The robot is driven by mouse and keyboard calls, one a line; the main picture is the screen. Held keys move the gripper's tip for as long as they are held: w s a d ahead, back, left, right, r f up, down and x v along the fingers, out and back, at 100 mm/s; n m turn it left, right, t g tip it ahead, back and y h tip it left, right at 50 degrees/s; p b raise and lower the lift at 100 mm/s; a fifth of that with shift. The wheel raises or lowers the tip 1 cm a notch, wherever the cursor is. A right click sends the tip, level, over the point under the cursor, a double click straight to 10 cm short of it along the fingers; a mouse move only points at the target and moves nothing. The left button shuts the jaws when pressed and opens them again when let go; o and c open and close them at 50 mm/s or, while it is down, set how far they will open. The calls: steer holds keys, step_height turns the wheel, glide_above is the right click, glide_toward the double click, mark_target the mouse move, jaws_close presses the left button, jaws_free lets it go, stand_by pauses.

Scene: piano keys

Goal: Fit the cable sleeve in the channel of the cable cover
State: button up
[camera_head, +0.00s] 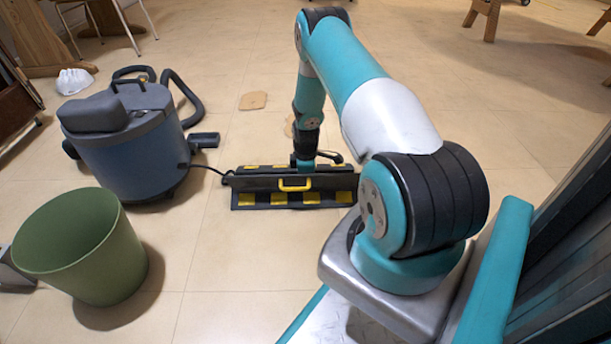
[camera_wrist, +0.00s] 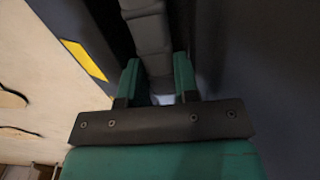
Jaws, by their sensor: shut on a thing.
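The cable cover (camera_head: 330,184) is a long black piece with yellow patches and a yellow handle, lying on the floor ahead. Its dark sides fill much of the wrist view (camera_wrist: 235,45), with a yellow patch at the left. The cable sleeve (camera_wrist: 147,35) is a grey, ribbed strip running up the middle of the wrist view between the dark sides. My gripper (camera_wrist: 157,82) is shut on it, with one green finger on each side. In the head view the fingertips are hidden behind the cover's front side. I cannot tell how deep the sleeve sits in the channel.
A blue-grey vacuum cleaner (camera_head: 130,140) stands left of the cover, and a black cord (camera_head: 208,168) runs from it to the cover's left end. A green bin (camera_head: 85,250) stands at the front left. A flat tan piece (camera_head: 253,101) lies behind. The floor in front is clear.

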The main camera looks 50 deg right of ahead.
steer(key=shift+f, duration=0.2)
steer(key=o, duration=1)
step_height(320, 180, up, 2)
steer(key=shift+r+p, duration=0.15)
steer(key=shift+p, duration=0.85)
steer(key=shift+o, duration=1)
steer(key=shift+r+p, duration=0.3)
steer(key=shift+r, duration=0.05)
steer(key=shift+r+p, duration=1.9)
steer(key=shift+r, duration=0.15)
